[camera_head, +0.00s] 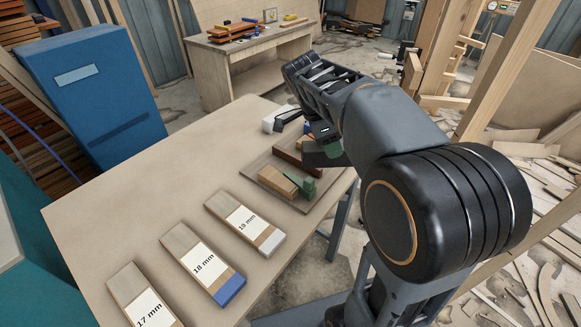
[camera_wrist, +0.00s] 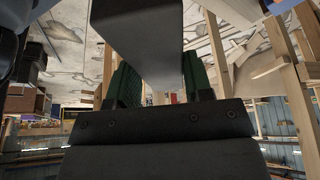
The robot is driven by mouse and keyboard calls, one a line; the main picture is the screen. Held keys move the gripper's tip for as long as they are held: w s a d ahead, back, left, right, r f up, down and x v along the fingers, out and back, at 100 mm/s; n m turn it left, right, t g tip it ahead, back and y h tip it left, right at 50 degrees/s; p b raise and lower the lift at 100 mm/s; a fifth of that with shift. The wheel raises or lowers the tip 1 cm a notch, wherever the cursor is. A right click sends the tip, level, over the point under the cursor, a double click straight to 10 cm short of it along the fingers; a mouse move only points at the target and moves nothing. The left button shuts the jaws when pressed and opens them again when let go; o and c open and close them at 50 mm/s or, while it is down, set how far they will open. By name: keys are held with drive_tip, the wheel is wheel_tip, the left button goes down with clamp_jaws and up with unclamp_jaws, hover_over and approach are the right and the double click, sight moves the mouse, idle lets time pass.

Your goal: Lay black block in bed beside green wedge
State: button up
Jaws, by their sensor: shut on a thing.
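My gripper (camera_head: 327,147) is over the back right part of the work table, with its green pads partly hidden by my arm. In the wrist view my gripper (camera_wrist: 153,92) is shut on the black block (camera_wrist: 140,35), a smooth dark slab between the two green pads. The green wedge (camera_head: 306,188) lies in the shallow wooden bed (camera_head: 262,165), touching or very near a light wood block (camera_head: 277,181). The gripper is behind and above the wedge. I cannot tell whether the black block touches the bed.
A reddish-brown strip (camera_head: 289,155) stands at the back of the bed. A white and dark object (camera_head: 280,119) lies behind it. Sample boards marked 17 mm (camera_head: 143,297), 18 mm (camera_head: 203,265) and 19 mm (camera_head: 246,222) lie in front. The table's left side is clear.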

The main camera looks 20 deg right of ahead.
drive_tip(key=m, duration=0.1)
drive_tip(key=m+g, duration=0.1)
drive_tip(key=m, duration=0.2)
drive_tip(key=shift+w+d+r+g+y+p, duration=0.1)
drive_tip(key=shift+d+r+g+y+p, duration=0.2)
drive_tip(key=shift+r+g+p, duration=0.1)
drive_tip(key=m+y, duration=0.1)
drive_tip(key=m, duration=0.2)
drive_tip(key=shift+w+m+g, duration=0.1)
drive_tip(key=shift+m+g, duration=0.2)
drive_tip(key=shift+g, duration=0.1)
drive_tip(key=shift+m, duration=0.3)
drive_tip(key=w+a+f+p, duration=0.1)
drive_tip(key=w+a+f, duration=0.1)
drive_tip(key=w+f, duration=0.1)
drive_tip(key=w+a+f+p, duration=0.1)
drive_tip(key=w+a+f, duration=0.2)
drive_tip(key=w, duration=0.1)
drive_tip(key=w+a+f+p, duration=0.1)
drive_tip(key=w+a+f, duration=0.1)
drive_tip(key=w+f, duration=0.1)
drive_tip(key=shift+w+a+f+p, duration=0.35)
drive_tip(key=shift+w+f+p, duration=0.05)
drive_tip(key=shift+w, duration=0.25)
drive_tip(key=shift+f, duration=1.55)
drive_tip(key=shift+f, duration=0.1)
drive_tip(key=o, duration=1.1)
